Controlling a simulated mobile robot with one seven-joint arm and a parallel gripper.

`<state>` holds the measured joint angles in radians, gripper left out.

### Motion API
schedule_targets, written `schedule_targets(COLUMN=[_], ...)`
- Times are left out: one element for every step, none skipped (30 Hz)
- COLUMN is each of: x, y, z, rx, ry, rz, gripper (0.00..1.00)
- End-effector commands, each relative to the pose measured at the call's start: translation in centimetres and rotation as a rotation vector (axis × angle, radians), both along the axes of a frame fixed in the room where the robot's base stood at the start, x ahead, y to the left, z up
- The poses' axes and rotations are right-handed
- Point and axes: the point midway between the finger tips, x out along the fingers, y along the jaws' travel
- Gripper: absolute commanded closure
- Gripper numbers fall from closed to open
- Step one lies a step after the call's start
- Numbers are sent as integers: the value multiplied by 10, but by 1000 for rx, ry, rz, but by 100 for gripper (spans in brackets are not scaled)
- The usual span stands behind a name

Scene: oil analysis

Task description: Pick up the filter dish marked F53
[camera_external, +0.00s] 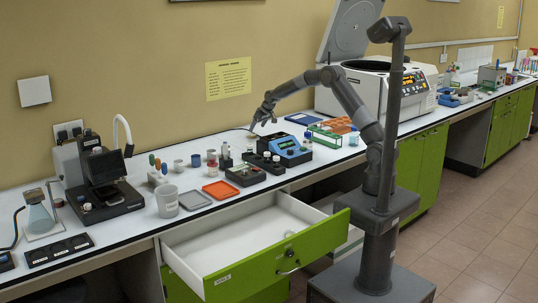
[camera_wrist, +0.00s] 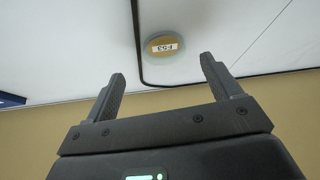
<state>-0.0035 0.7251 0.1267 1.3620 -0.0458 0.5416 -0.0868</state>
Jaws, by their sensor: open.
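The filter dish (camera_wrist: 163,48) is a small round dish with a pale rim and a tan top. Its white label is upside down in the wrist view and reads F53. It lies on the white worktop, ahead of my gripper (camera_wrist: 163,72) and roughly centred between the fingertips in that view. My gripper is open, with nothing between its fingers. In the external view my gripper (camera_external: 263,119) points down over the back of the bench near the wall. I cannot make out the dish clearly there.
A thin dark line (camera_wrist: 138,50) curves close beside the dish. A blue device (camera_external: 285,149) stands in front of my gripper, with a white centrifuge (camera_external: 375,85), its lid raised, to the right. Cups and an orange tray (camera_external: 222,190) are to the left. A drawer (camera_external: 245,240) stands open.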

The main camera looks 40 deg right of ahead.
Motion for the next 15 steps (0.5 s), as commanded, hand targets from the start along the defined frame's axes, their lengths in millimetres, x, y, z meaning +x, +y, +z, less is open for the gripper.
schedule_targets(x=[2,2,4,5,6,9,11,14,17,20,22,24,25,27,28], y=[0,1,1,2,3,5,6,8,9,10,10,10,11,11,11], z=[-2,-3,-5,-7,-10,-15,-18,-21,-27,-29,-33,-37,-40,-42,-44], rx=[0,0,0,0,0,-1,-1,-1,-1,-1,-1,-2,-1,-1,-1], ry=[-1,-1,-1,-1,0,1,0,0,1,0,0,1,0,0,-1], rz=[0,0,1,1,1,2,2,2,2,2,0,0,0,0,0], gripper=[17,17,17,17,17,17,17,17,17,17,17,17,17,17,17])
